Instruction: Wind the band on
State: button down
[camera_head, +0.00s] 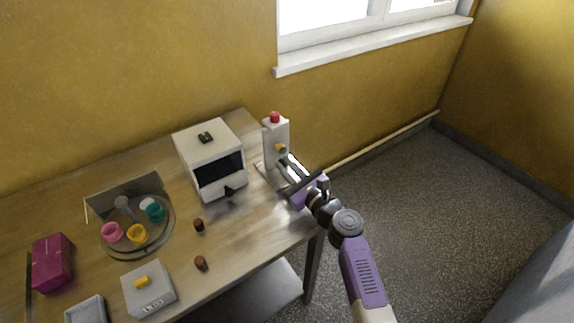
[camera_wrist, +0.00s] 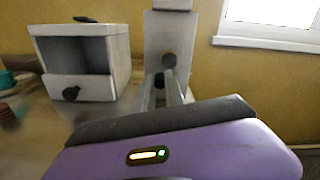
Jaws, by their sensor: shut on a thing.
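A pale upright machine (camera_head: 276,145) with a red cap (camera_head: 274,117) stands at the table's right end. A small yellow knob (camera_head: 280,147) sits on its front. In the wrist view the machine's upright plate (camera_wrist: 170,30) is ahead of me, and the knob (camera_wrist: 169,60) looks dark. My purple gripper (camera_head: 287,156) reaches it from the lower right. The fingers (camera_wrist: 170,82) run forward and appear shut on the knob; the exact contact is small and partly hidden. I cannot make out the band itself.
A white box with a dark opening (camera_head: 208,150) stands left of the machine. A round tray (camera_head: 163,245) with coloured cups, brown pieces (camera_head: 199,224), a magenta box (camera_head: 52,262) and a grey box with a yellow switch (camera_head: 149,290) lie further left. Floor is clear to the right.

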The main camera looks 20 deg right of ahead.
jog(key=shift+f, duration=0.1)
jog(key=c, duration=1.4)
grip_release()
jog(key=shift+v, duration=3.95)
